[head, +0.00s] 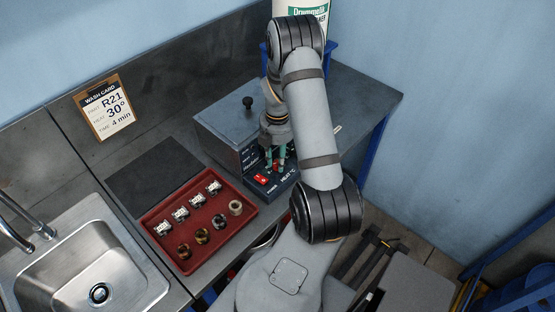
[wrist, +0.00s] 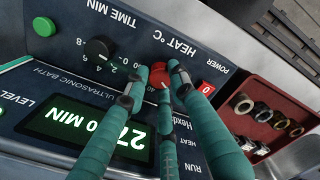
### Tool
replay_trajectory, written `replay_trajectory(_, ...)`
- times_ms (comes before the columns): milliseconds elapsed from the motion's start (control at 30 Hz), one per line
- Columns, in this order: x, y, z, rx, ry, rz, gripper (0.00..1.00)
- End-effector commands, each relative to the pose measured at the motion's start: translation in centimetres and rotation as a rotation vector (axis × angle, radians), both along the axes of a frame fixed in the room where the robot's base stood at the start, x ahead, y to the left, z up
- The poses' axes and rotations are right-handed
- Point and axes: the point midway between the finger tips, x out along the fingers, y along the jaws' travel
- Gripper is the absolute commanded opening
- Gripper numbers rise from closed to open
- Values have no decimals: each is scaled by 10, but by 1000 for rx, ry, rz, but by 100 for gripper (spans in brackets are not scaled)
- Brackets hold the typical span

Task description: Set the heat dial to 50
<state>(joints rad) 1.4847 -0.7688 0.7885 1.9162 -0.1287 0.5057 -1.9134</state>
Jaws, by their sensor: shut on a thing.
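The heat dial (wrist: 158,77) is a red knob beside the label HEAT °C on the front panel of the ultrasonic bath (head: 228,122). In the wrist view the panel appears upside down. My gripper (wrist: 160,84) is shut on the heat dial, with teal fingers around it. The fingers hide much of the dial, and I cannot read its setting. The green display (wrist: 88,128) shows 27 and 0 MIN, with a finger covering part of it. In the head view my gripper (head: 275,164) is at the panel, and the dial is mostly hidden there.
The black time dial (wrist: 99,49) and red power switch (wrist: 207,87) flank the heat dial. A red tray (head: 215,232) with several small fittings lies in front of the bath, beside a sink (head: 85,262). A wash card (head: 105,106) on the wall reads R21, 30°, 4 min.

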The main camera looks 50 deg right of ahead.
Motion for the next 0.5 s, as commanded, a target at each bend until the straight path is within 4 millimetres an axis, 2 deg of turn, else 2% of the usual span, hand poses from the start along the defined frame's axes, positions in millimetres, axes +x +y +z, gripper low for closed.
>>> replay_trajectory(133,0,0,0,0,0,0,0)
replay_trajectory(500,0,0,-2,0,0,-58,0)
